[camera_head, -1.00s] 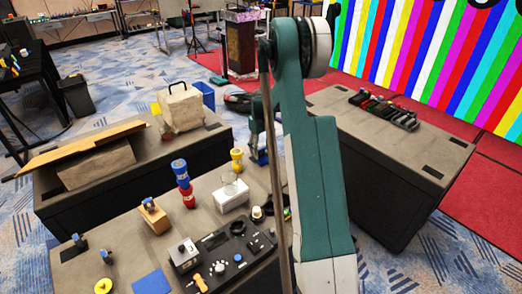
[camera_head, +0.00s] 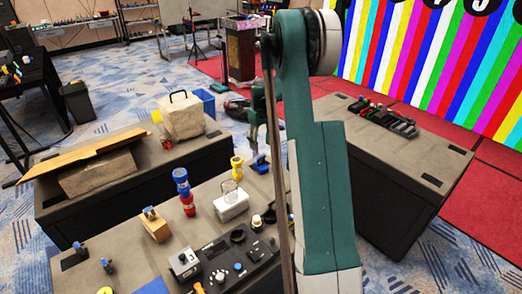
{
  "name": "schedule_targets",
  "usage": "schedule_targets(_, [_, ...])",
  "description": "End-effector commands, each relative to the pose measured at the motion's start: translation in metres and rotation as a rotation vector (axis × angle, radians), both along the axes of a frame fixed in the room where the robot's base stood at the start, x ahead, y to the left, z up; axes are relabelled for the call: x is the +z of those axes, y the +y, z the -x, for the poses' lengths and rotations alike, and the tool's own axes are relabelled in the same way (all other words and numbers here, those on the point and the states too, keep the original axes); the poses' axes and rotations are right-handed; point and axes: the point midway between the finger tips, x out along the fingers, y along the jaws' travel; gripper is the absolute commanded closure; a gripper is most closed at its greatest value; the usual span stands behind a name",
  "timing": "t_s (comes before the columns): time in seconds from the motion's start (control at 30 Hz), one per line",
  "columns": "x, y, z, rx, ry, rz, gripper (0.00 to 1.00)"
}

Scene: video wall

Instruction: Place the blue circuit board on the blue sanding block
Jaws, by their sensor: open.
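A flat blue square (camera_head: 153,287) lies on the near table, cut off by the bottom edge. A small blue object (camera_head: 260,163) sits at the table's far right corner, beside my arm. At this size I cannot tell which of them, if either, is the circuit board or the sanding block. My gripper (camera_head: 251,138) shows small and dark to the left of my teal arm, above the small blue object and apart from it. It is open, with nothing visible in it. My arm hides part of the table's right side.
The near table holds a red and blue bottle (camera_head: 184,190), a white box (camera_head: 231,205), a wooden block (camera_head: 155,225) and a black control panel (camera_head: 235,263). A second table (camera_head: 105,198) with a cardboard sheet stands behind left. Another table (camera_head: 415,155) stands right.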

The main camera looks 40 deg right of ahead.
Motion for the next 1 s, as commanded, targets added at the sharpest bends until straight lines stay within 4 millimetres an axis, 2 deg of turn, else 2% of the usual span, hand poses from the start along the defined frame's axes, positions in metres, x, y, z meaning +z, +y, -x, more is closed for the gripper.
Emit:
schedule_targets(0.1, [0.016, 0.000, 0.000, 0.000, 0.000, 0.000, 0.52])
schedule_targets(0.3, [0.029, 0.000, 0.000, 0.000, 0.000, 0.000, 0.52])
schedule_targets(1.0, [0.031, 0.001, 0.000, 0.000, 0.000, 0.000, 0.52])
